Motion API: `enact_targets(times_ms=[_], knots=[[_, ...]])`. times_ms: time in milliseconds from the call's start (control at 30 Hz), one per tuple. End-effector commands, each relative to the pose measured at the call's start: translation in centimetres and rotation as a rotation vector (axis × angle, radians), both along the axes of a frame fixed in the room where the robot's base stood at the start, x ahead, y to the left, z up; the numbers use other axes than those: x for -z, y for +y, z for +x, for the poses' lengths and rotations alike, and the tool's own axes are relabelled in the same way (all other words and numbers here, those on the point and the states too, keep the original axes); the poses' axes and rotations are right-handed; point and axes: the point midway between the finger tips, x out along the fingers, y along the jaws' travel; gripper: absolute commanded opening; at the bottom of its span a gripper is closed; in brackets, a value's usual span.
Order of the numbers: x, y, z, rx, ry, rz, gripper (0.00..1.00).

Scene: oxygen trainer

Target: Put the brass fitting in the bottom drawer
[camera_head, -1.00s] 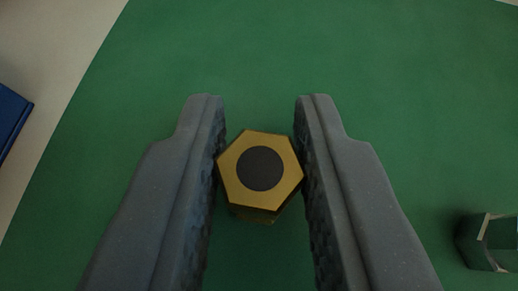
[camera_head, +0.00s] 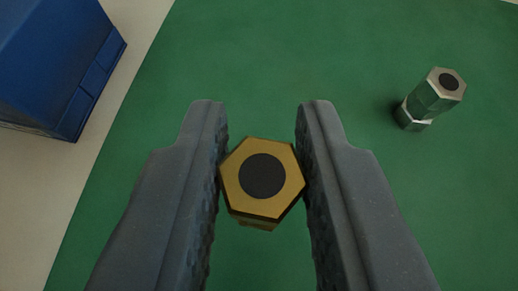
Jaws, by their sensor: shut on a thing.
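The brass fitting (camera_head: 240,193) is a gold hexagonal piece with a dark round centre on its top face. My gripper (camera_head: 260,165) is shut on it, with one grey finger on each side. The fitting appears held above the green mat (camera_head: 290,60). A blue cabinet (camera_head: 50,55) with drawer-like panels on its side stands at the upper left, partly cut off by the frame. I cannot tell which of its panels is the bottom drawer; none looks open.
A pale surface (camera_head: 120,100) shows beyond the mat's left edge, around the blue cabinet. The mat's middle, ahead of the fingers, is clear.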

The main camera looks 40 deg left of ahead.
Motion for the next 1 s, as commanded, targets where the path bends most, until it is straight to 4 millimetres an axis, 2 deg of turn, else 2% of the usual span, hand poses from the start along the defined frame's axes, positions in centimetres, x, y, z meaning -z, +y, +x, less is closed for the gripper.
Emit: enact_targets(times_ms=[100,300,533,667,767,1000], knots=[[-0.4,-1.5,-2.0,0.000,0.002,-0.001,0.00],[-0.6,-3.3,-4.5,0.001,0.000,0.000,0.00],[-1.0,-4.5,-5.5,0.010,-0.001,0.001,0.00],[-2.2,-6.1,-4.4,0.057,0.003,0.005,0.00],[-3.5,-8.4,-2.5,0.126,0.006,0.011,0.00],[-6.9,-15.8,2.2,0.335,0.007,0.022,0.00]])
